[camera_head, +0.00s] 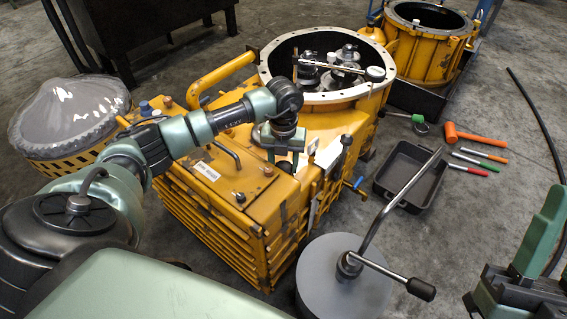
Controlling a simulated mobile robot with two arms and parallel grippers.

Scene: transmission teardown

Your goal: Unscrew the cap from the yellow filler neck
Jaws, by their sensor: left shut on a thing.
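The yellow transmission housing (225,205) stands in the middle, with a large open flanged ring (275,62) at its far end. My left gripper (284,158) points down at the top of the housing, just in front of the ring. It is shut on the cap, which the fingers and wrist mostly hide. The yellow filler neck under it is hidden too, so I cannot tell whether the cap is seated or raised. My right gripper (510,290) is at the lower right, partly cut off by the frame edge, well away from the housing.
A black tray (412,176) lies on the floor to the right, near an orange mallet (475,137) and several screwdrivers. A grey round stand with a bent rod (340,285) is in front.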

